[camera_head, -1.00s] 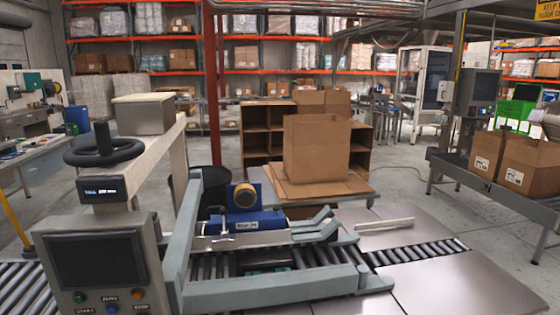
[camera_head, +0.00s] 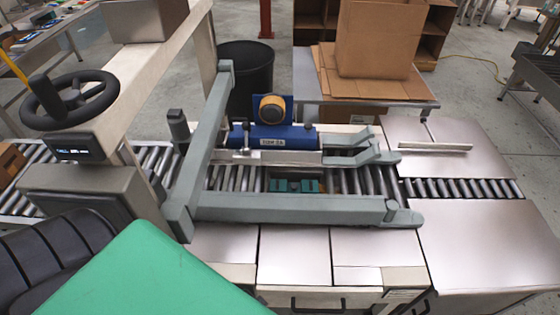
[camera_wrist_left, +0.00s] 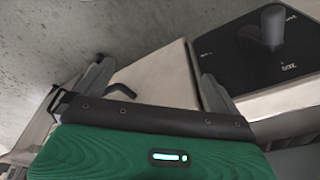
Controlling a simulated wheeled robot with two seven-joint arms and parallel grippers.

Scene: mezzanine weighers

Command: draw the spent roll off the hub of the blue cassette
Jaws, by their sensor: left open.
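The blue cassette (camera_head: 290,140) lies on the far side of the roller conveyor, with a label on its front and an upright blue plate behind it. A round roll (camera_head: 272,108), yellowish with a dark face, sits upright at the cassette. The hub itself cannot be made out. My left gripper (camera_wrist_left: 157,70) shows in the left wrist view with its two fingers wide apart and nothing between them. Neither cassette nor roll shows in that view. My right gripper is not in view.
A grey frame (camera_head: 290,208) surrounds the conveyor in front of the cassette. A black handwheel (camera_head: 70,102) stands at the left. A dark bin (camera_head: 245,78) and a cardboard box (camera_head: 380,38) stand behind.

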